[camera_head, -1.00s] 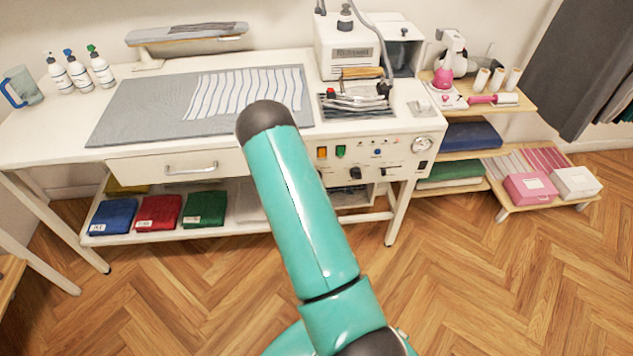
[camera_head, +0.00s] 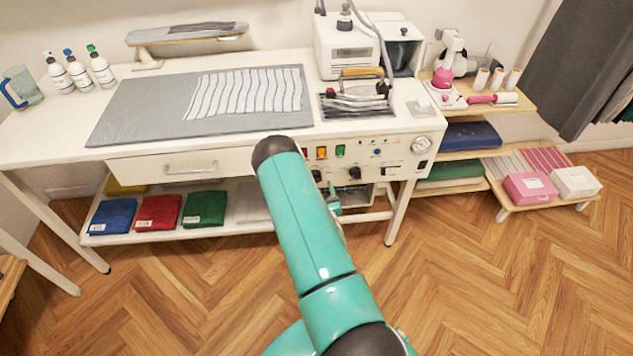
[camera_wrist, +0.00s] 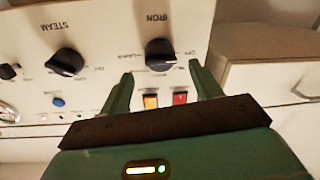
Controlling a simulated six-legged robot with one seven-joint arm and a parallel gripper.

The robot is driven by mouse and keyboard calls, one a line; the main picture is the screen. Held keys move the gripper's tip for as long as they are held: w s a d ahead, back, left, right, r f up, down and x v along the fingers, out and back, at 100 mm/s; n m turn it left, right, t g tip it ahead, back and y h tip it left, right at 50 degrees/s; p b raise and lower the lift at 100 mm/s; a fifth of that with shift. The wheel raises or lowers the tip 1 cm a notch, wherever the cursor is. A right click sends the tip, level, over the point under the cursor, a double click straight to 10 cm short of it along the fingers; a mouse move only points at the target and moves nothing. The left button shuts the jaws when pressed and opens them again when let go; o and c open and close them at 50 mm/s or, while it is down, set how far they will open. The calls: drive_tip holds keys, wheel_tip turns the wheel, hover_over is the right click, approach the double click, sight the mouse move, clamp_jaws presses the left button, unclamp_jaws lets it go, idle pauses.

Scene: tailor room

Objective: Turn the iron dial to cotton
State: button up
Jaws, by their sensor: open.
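The iron dial (camera_wrist: 160,53) is a black knob under the word IRON on the white control panel, which shows upside down in the wrist view. In the head view the dial (camera_head: 316,175) shows just right of my arm. Its pointer and small labels are too blurred to read surely. My gripper (camera_wrist: 161,70) is open, its two green fingers reaching toward the panel on either side of the dial's near edge. Nothing is between them, and contact cannot be told. Part of the gripper (camera_head: 333,196) shows below the panel in the head view.
The steam dial (camera_wrist: 66,62) is beside the iron dial. Orange (camera_wrist: 150,101) and red (camera_wrist: 180,98) switches show between the fingers. A drawer (camera_head: 188,166) is left of the panel. The iron (camera_head: 360,88) rests on the table above. The floor in front is clear.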

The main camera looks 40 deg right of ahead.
sight(317, 181)
drive_tip(key=shift+x, duration=2.3)
drive_tip(key=c, duration=0.9)
drive_tip(key=shift+c, duration=0.2)
